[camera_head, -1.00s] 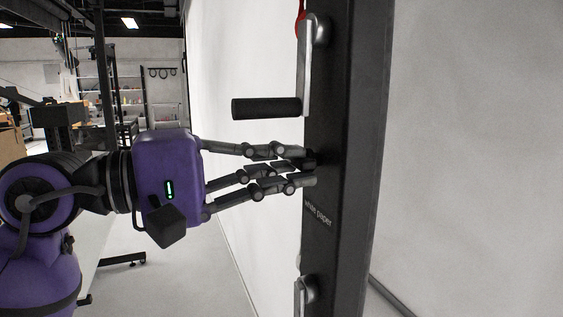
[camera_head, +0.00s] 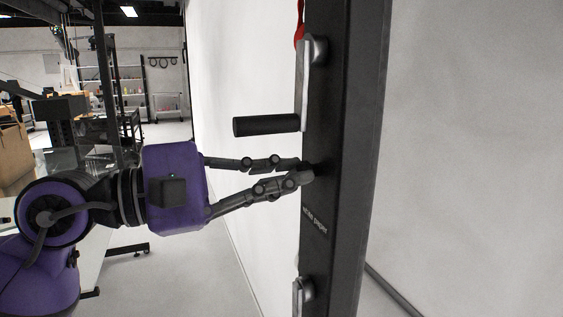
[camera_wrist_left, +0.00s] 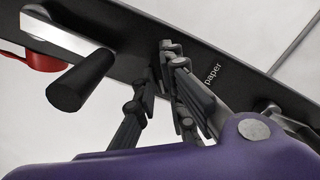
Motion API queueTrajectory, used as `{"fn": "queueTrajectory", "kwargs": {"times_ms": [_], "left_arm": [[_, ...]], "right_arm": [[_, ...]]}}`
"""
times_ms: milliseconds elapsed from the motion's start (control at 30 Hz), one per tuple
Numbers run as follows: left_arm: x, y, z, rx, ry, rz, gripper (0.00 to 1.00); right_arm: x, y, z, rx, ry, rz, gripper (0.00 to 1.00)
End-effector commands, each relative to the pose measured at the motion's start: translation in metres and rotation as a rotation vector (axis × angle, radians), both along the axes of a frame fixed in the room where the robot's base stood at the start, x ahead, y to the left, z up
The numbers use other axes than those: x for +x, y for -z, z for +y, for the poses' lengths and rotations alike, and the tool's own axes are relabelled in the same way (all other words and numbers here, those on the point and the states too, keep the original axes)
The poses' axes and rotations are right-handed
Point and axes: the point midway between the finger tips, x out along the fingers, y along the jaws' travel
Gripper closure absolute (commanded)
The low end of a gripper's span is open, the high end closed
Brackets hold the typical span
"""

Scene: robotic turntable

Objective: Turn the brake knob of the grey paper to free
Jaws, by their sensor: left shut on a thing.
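My left gripper (camera_head: 302,171) reaches in from the left and is shut at the face of a black upright post (camera_head: 345,120). Its fingertips close around a small dark knob (camera_head: 317,168), mostly hidden by the fingers. Which way the knob points cannot be seen. Just below the knob the post carries a label reading "white paper" (camera_head: 315,221). No "grey paper" label can be read. In the left wrist view the fingertips (camera_wrist_left: 172,52) meet the post, with the word "paper" (camera_wrist_left: 213,74) beside them. My right gripper is not in view.
A crank with a black handle (camera_head: 266,125) juts left from the post just above my fingers. A red part (camera_head: 299,22) hangs above it. Another metal crank piece (camera_head: 303,292) sits lower. White paper sheets (camera_head: 245,60) hang behind; the floor at lower left is open.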

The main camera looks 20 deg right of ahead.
Motion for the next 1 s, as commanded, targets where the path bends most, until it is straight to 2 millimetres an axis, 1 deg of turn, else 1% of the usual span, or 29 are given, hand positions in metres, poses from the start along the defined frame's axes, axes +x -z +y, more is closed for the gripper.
{"fn": "queueTrajectory", "kwargs": {"times_ms": [33, 167, 367, 700, 900, 1000], "left_arm": [[-0.001, -0.003, 0.0, 0.002, 0.001, 0.044, 1.0], [-0.001, -0.004, 0.0, -0.004, 0.0, 0.167, 1.0], [-0.001, -0.005, 0.0, -0.011, 0.0, 0.357, 1.0], [-0.001, -0.006, 0.0, -0.024, -0.001, 0.664, 1.0], [-0.001, -0.006, 0.0, -0.028, 0.0, 0.803, 1.0], [-0.001, -0.005, 0.0, -0.031, 0.0, 0.856, 1.0]], "right_arm": [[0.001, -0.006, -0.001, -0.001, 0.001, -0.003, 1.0], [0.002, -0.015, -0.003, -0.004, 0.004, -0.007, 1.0], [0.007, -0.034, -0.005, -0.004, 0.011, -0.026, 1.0], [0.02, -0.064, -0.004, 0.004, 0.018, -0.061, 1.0], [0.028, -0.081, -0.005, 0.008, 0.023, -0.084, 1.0], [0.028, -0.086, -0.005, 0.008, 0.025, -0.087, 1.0]]}}
